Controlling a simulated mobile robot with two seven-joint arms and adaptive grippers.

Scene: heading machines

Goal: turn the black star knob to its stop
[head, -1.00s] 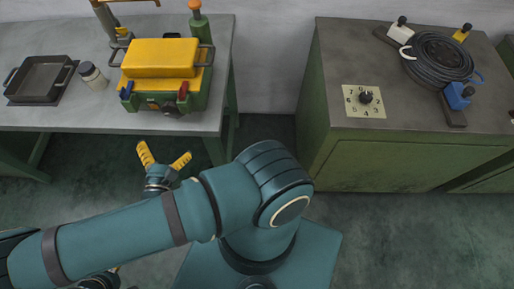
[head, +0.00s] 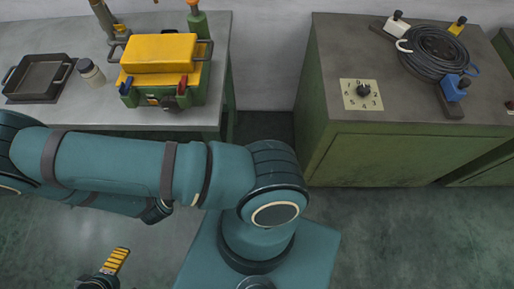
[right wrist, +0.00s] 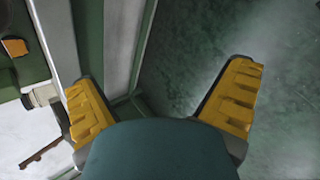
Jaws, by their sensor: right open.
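The black star knob (head: 363,90) sits on a cream dial plate (head: 350,101) with numbers around it, on top of the right green cabinet. No gripper is near it. My right gripper (right wrist: 160,75) shows in the right wrist view, open with its two yellow fingers apart and nothing between them. In the head view it is not visible, apparently behind my large teal arm. Another gripper of mine, seemingly the left (head: 115,260), is at the bottom left of the head view over the floor. Only one yellow finger of it shows clearly. The knob is not in the right wrist view.
The left bench (head: 30,115) holds a yellow and green machine (head: 160,55), a dark tray (head: 40,80) and a small jar (head: 90,72). A black cable coil (head: 435,52) lies behind and right of the knob. Floor between bench and cabinet is free.

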